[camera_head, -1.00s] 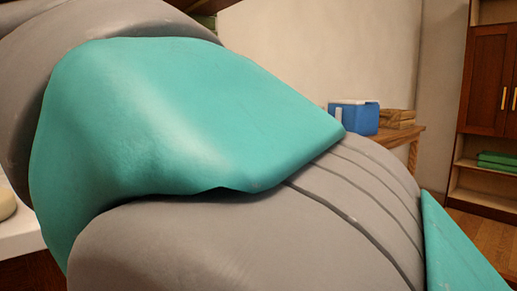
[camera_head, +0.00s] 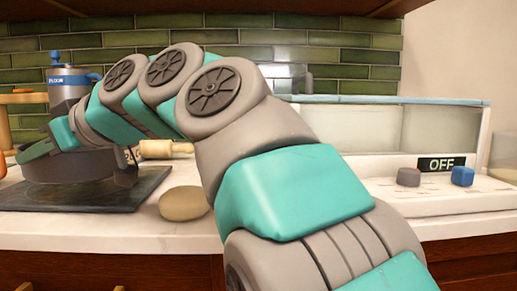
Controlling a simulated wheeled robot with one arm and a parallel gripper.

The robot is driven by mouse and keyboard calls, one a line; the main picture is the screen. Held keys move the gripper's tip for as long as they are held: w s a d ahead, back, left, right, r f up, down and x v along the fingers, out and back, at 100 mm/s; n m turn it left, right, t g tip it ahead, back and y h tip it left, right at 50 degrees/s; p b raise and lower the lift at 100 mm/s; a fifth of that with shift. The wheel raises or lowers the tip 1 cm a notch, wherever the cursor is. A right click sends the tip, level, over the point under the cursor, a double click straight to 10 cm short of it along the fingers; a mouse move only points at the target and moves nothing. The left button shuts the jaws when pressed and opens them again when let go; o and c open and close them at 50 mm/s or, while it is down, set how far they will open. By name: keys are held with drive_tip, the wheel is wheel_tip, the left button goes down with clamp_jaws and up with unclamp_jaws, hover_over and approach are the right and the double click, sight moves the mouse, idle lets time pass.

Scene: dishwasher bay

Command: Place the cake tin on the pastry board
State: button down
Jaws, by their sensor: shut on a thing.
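The cake tin (camera_head: 68,168) is a dark grey, round, shallow tin at the left, under the end of my arm. The pastry board (camera_head: 120,195) is a dark flat slab on the white counter. The tin is over the board and looks level. I cannot tell whether its base touches the board.
A beige round lump (camera_head: 185,203) lies just right of the board. A rolling pin (camera_head: 165,148) is behind. At right is a glass-sided unit (camera_head: 440,130) with knobs and an OFF display.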

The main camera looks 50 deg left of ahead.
sight(84, 155)
drive_tip(key=a+p, duration=0.2)
drive_tip(key=a, duration=0.3)
drive_tip(key=shift+f, duration=0.15)
drive_tip(key=shift+d+f+b, duration=0.1)
drive_tip(key=shift+f+b, duration=0.3)
drive_tip(key=shift+f, duration=1.4)
drive_tip(key=c, duration=1)
unclamp_jaws()
drive_tip(key=b+v, duration=0.2)
drive_tip(key=v, duration=1)
